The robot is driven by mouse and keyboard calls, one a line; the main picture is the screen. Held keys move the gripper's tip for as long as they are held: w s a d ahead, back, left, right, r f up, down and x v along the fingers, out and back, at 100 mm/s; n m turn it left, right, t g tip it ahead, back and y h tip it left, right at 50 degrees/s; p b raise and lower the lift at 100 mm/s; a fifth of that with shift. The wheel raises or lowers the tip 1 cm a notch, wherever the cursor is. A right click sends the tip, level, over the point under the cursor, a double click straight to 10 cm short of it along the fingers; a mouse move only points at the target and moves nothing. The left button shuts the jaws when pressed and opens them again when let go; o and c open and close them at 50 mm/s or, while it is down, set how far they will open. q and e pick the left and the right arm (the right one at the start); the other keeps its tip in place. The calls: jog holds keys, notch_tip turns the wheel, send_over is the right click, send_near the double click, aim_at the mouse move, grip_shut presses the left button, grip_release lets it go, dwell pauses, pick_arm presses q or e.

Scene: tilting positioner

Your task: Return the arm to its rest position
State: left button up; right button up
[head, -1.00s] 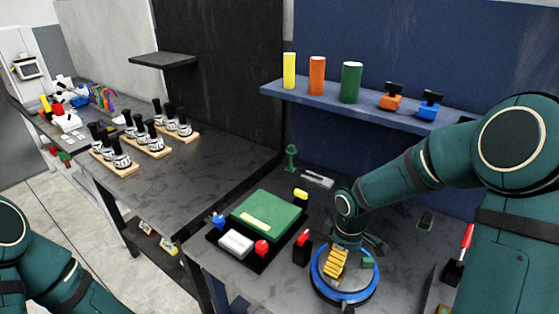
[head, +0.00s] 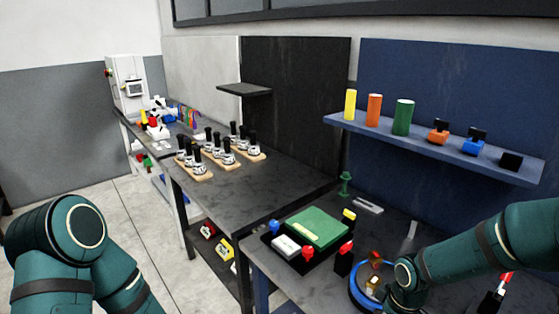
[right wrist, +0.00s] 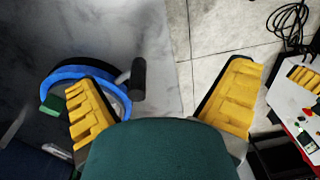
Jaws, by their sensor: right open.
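The tilting positioner shows as a blue ring (head: 357,288) at the lower right of the head view, partly hidden by my right arm. In the right wrist view the blue ring (right wrist: 62,73) is at upper left, with a black knob (right wrist: 138,78) beside it and a small green block (right wrist: 53,105) at its left. My right gripper (right wrist: 160,98) is open and empty, its yellow fingers wide apart. The left finger overlaps the ring in the picture, and the right finger is over the floor. My left arm is at lower left in the head view; its gripper is out of view.
A green box (head: 317,228), red and blue pieces and a black holder (head: 343,262) stand left of the positioner. A blue shelf (head: 440,146) with coloured cylinders is behind. Another bench (head: 283,187) runs at left. Open floor (right wrist: 215,25) lies beyond the table edge.

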jog(key=s+a+f+m+y, duration=0.25)
jog(key=a+f, duration=0.35)
jog(key=f, duration=0.4)
jog(key=s+a+f+m, duration=0.7)
jog(key=s+f+m, duration=0.2)
jog(key=s, duration=0.3)
pick_arm(q)
notch_tip(320, 180, down, 9)
jog(key=b, duration=0.8)
jog(key=shift+w+d, duration=0.25)
jog(key=shift+w, duration=0.05)
pick_arm(e)
jog(key=w+a+f+n+t, duration=0.2)
jog(key=w+f, duration=0.1)
jog(key=w, duration=0.4)
jog(key=shift+w+y, duration=0.3)
jog(key=shift+y, duration=0.05)
jog(key=shift+a, duration=0.1)
